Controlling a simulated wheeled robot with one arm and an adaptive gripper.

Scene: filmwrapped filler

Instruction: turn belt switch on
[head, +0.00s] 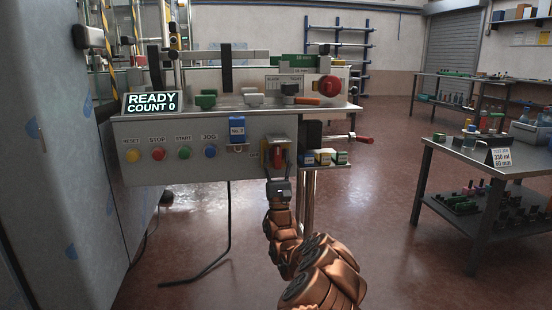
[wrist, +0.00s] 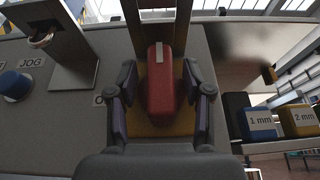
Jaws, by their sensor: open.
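The belt switch is a red rotary handle (head: 279,155) on a yellow plate, low on the right of the machine's front panel. In the wrist view the red handle (wrist: 165,92) stands roughly upright, with a white mark near its upper end, over the yellow plate (wrist: 150,131). My gripper (head: 278,177) reaches up to the switch from below. In the wrist view my gripper (wrist: 164,95) is open, one finger on each side of the handle, with gaps visible. Whether the fingertips touch the plate cannot be told.
A blue-tagged part (head: 237,130) and the blue JOG button (head: 210,151) are to the left. Small labelled blocks (head: 324,157) sit on a shelf close right, below a red-ended crank (head: 364,139). The display (head: 152,103) reads READY COUNT 0.

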